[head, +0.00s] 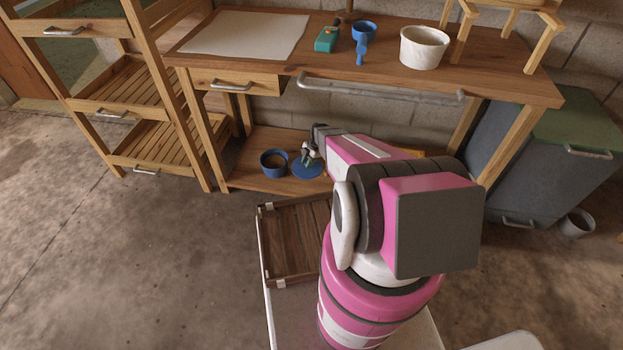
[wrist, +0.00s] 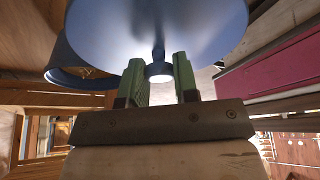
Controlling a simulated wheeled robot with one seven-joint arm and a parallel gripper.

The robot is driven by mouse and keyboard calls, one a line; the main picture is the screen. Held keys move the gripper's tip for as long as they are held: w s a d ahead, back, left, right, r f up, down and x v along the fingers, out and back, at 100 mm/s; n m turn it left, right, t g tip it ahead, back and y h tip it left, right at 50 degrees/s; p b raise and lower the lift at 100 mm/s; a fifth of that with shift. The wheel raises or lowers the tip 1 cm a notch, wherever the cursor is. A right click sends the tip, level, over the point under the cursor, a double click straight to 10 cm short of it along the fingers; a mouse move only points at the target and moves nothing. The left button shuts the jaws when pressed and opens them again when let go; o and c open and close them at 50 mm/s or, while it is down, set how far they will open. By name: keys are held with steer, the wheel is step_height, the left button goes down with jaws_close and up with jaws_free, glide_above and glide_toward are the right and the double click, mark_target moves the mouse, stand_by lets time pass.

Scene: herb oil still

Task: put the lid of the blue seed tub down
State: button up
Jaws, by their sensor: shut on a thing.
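The blue seed tub (head: 273,163) stands open on the lower shelf of the workbench, at its left part. Its blue lid (head: 307,170) is beside the tub, to its right, at the shelf. My gripper (head: 311,153) is shut on the lid's knob. In the wrist view, the round lid (wrist: 200,25) fills the top, with its knob between the green fingers of my gripper (wrist: 159,78). The tub (wrist: 70,76) shows behind the lid at left. I cannot tell whether the lid touches the shelf or hangs just above it.
The workbench top (head: 275,58) above the shelf carries a white sheet (head: 247,34), a teal device (head: 327,38), a blue scoop (head: 362,40) and a white bowl (head: 424,47). A slatted rack (head: 150,145) stands at left, a grey bin (head: 535,160) at right. The bench's front leg (head: 203,130) is left of the tub.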

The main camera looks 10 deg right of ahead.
step_height(320, 180, down, 9)
steer(key=shift+r, duration=0.2)
steer(key=shift+f, duration=0.15)
steer(key=o, duration=0.9)
steer(key=v, duration=1.2)
steer(key=shift+s, duration=0.15)
